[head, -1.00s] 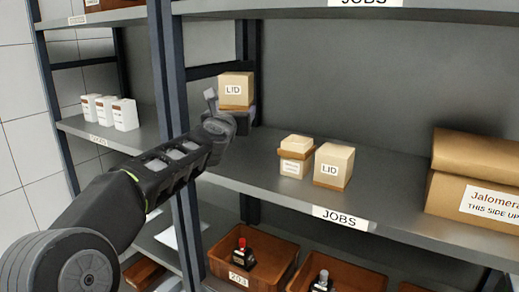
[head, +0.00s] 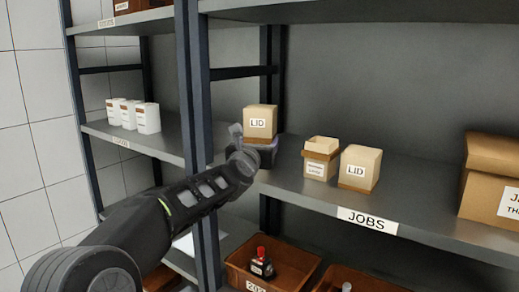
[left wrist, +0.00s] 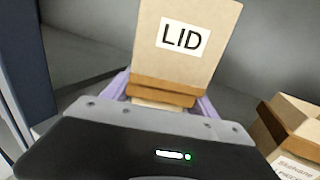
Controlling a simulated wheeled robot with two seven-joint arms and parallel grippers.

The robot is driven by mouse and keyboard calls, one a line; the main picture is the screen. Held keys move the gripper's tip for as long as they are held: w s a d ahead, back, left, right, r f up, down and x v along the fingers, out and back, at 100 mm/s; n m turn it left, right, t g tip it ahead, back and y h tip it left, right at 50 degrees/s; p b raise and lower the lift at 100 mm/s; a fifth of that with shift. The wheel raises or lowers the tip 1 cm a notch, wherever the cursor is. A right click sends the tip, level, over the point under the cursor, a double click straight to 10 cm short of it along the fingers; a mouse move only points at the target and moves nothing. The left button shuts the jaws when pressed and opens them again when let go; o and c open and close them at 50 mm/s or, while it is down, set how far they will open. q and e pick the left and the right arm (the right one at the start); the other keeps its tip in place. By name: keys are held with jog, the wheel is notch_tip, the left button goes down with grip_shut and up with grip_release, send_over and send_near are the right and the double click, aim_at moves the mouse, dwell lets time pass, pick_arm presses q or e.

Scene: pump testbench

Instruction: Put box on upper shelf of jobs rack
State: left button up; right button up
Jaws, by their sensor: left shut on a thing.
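A tan cardboard box labelled LID (head: 260,122) is in my left gripper (head: 258,148), at the left end of the jobs rack's middle shelf (head: 420,215), near the rack's upright. In the left wrist view the box (left wrist: 187,45) stands upright between the purple fingers (left wrist: 160,92), which are shut on its lower part. Whether its underside touches the shelf is hidden by the gripper. A higher shelf (head: 370,10) of the rack crosses the top of the head view. My right gripper does not show.
To the right on the same shelf stand an open-topped box (head: 321,158), another LID box (head: 359,168) and a large brown carton (head: 490,180). Brown bins (head: 240,278) sit on the shelf below. A dark upright (head: 195,110) stands left of the held box. White packs (head: 147,118) stand on the neighbouring rack.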

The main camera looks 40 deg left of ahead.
pick_arm(q)
jog(key=shift+r, duration=0.15)
jog(key=o, duration=1.8)
jog(key=b+v, duration=0.1)
jog(key=v, duration=1.1)
jog(key=shift+s, duration=0.1)
